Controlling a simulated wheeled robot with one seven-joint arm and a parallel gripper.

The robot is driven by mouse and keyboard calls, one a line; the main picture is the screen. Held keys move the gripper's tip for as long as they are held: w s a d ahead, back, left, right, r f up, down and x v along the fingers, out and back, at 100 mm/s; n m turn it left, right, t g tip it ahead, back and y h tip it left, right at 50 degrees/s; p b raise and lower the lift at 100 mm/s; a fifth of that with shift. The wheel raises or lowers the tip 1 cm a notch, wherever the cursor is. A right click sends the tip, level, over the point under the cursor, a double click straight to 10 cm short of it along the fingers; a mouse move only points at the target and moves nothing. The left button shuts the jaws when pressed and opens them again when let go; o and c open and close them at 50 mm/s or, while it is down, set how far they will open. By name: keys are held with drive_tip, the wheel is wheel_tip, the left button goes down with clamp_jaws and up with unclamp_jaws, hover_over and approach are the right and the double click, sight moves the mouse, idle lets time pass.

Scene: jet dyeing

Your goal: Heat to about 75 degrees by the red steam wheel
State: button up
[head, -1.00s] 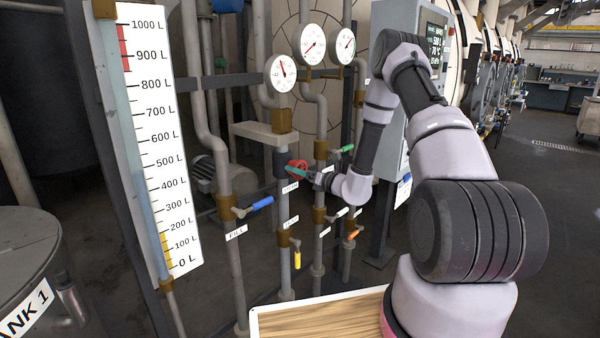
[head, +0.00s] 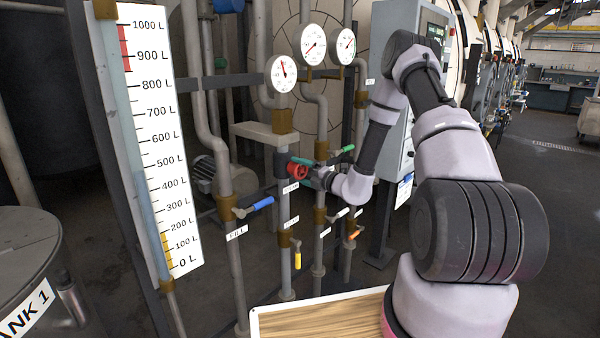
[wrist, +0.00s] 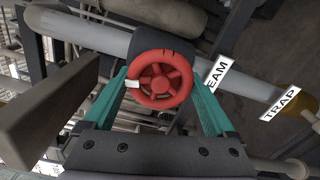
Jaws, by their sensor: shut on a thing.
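The red steam wheel (head: 296,170) sits on a dark valve body on a grey pipe, left of my gripper (head: 303,170). In the wrist view the wheel (wrist: 160,84) faces the camera, with spokes, a round hub and a small white mark on its left rim. My gripper's teal fingers (wrist: 160,79) stand on both sides of its rim, shut on it. A label reading "STEAM" (wrist: 215,82) is partly hidden by a finger. The nearest dial gauge (head: 283,73) stands above the wheel. The control cabinet's screen (head: 437,38) is partly covered by my arm and unreadable.
A beam-like bracket (wrist: 45,115) lies close on the gripper's left. A green-handled valve (head: 342,150), a blue-handled valve (head: 254,207) and a yellow handle (head: 298,258) are on nearby pipes. A level scale (head: 158,140) stands at left.

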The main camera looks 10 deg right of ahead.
drive_tip(key=shift+m, duration=1.2)
drive_tip(key=o, duration=1)
drive_tip(key=shift+o, duration=0.2)
drive_tip(key=v, duration=1.1)
